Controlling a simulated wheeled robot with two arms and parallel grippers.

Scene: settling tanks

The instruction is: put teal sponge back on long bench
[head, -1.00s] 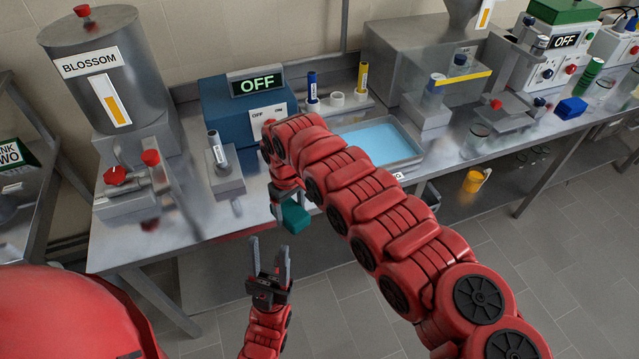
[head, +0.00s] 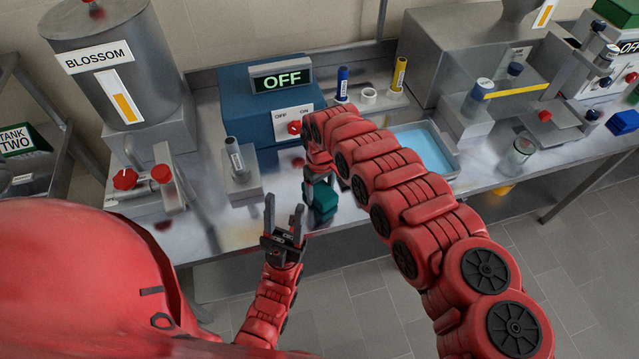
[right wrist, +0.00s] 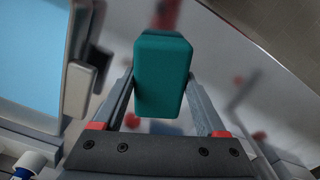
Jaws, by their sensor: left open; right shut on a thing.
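The teal sponge (head: 320,200) is a small block held by my right gripper (head: 318,182), whose arm reaches in from the right. In the head view it appears over the front part of the long bench (head: 215,225); I cannot tell whether it touches the top. In the right wrist view the sponge (right wrist: 163,75) sits between the two fingers of my right gripper (right wrist: 165,100), which is shut on it. My left gripper (head: 284,215) is open and empty, just left of the sponge near the bench's front edge.
A blue box with an OFF display (head: 260,105) stands behind the sponge. A grey block holding a vial (head: 243,188) and a valve with red knobs (head: 140,185) are to the left. A tray of blue liquid (head: 425,150) is to the right. Bench top between them is bare.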

